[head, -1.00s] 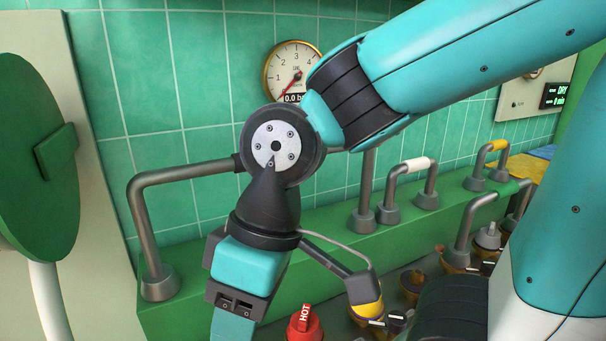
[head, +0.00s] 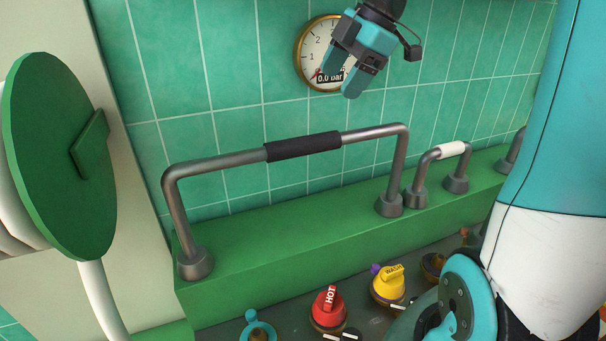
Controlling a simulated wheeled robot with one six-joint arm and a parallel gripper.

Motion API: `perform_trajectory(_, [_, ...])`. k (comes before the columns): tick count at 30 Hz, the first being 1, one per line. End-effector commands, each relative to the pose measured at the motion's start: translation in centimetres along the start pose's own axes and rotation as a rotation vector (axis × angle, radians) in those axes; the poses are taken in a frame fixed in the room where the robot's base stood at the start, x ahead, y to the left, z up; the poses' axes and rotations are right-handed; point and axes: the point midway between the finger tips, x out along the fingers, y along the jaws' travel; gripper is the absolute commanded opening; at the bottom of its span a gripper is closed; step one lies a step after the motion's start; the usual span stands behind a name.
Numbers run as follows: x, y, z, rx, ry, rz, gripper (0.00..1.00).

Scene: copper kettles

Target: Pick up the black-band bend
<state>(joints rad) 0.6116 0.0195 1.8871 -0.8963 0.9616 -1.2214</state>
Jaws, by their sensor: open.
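The black-band bend (head: 228,160) is a wide grey metal pipe arch with a black sleeve around the middle of its top bar. It stands upright, its two feet on the green ledge (head: 262,243) along the tiled wall. My gripper (head: 335,88) is high up at the top of the head view, in front of the gauge and above the right part of the bend. Its teal fingers point down, are open and hold nothing. It is apart from the bend.
A smaller white-band bend (head: 452,150) stands just right of the black-band one. A gauge (head: 314,42) is on the wall. A red HOT knob (head: 328,305) and a yellow WASH knob (head: 388,282) sit below the ledge. A round green door (head: 52,155) is at left.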

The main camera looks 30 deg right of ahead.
Motion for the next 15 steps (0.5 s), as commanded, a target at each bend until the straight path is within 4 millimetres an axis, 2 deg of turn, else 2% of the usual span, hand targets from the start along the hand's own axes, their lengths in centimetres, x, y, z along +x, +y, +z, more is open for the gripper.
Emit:
perform_trajectory(3, [3.0,-0.2,-0.2,0.0,0.004,-0.008,0.7])
perform_trajectory(9, [7.3,-0.1,-0.2,0.002,0.003,-0.008,0.7])
perform_trajectory(15, [10.0,-0.1,-0.2,0.001,0.001,-0.005,0.7])
